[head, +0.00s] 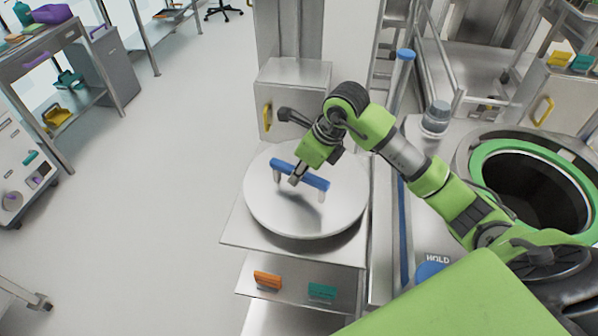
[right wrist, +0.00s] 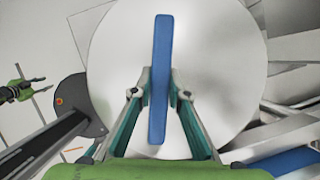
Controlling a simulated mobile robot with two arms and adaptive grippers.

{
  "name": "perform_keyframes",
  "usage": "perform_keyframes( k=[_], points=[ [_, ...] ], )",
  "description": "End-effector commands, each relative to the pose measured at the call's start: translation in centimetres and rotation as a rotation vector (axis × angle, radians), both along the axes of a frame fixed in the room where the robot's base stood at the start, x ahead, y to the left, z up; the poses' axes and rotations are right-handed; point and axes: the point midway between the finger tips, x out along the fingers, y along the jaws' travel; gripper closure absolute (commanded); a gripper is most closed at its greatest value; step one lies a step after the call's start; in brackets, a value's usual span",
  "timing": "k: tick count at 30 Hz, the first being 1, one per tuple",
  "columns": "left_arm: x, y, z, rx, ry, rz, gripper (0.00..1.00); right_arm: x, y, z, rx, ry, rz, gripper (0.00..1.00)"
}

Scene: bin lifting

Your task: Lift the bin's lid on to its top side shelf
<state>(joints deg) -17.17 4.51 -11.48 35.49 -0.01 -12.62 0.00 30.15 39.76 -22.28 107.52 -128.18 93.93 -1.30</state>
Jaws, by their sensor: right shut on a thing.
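The lid (head: 265,210) is a round pale metal disc with a blue bar handle (head: 311,179). It lies level over the top side shelf (head: 240,235), on it or just above it; I cannot tell which. My right gripper (head: 297,178) is shut on the blue handle, which also shows between its fingers in the right wrist view (right wrist: 161,60). The bin (head: 484,160) stands open at the right, with a green rim round a dark opening. A small green and black part at the left edge of the right wrist view may be my left gripper (right wrist: 22,90).
A lower shelf (head: 296,291) holds an orange block (head: 267,280) and a teal block (head: 322,291). A metal cabinet with a yellow handle (head: 267,117) stands behind the lid. A blue-capped post (head: 405,55) rises at the right. Open floor lies to the left.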

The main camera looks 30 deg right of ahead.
Motion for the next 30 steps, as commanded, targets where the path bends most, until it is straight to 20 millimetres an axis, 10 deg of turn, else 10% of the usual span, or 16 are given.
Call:
perform_keyframes(
  k=[8,9,11,22,30],
  points=[
    [0.0,0.1,0.1,0.001,0.000,0.000,0.65,0.3,0.0,0.5,0.003,-0.011,-0.001,1.00],
    [0.0,0.1,0.1,0.001,0.000,0.000,0.65,0.3,0.0,0.5,0.003,-0.012,-0.001,0.74],
    [0.0,0.1,0.1,0.001,0.000,0.000,0.65,0.2,0.0,0.5,0.002,-0.011,-0.001,0.65],
    [-0.2,0.5,0.0,0.005,0.001,-0.001,0.65,-0.2,-0.1,0.1,-0.002,0.005,0.000,0.65],
    [-0.1,0.2,0.0,0.002,0.001,0.000,0.65,-1.4,-1.1,4.4,-0.004,-0.006,0.000,0.65]
  ],
)
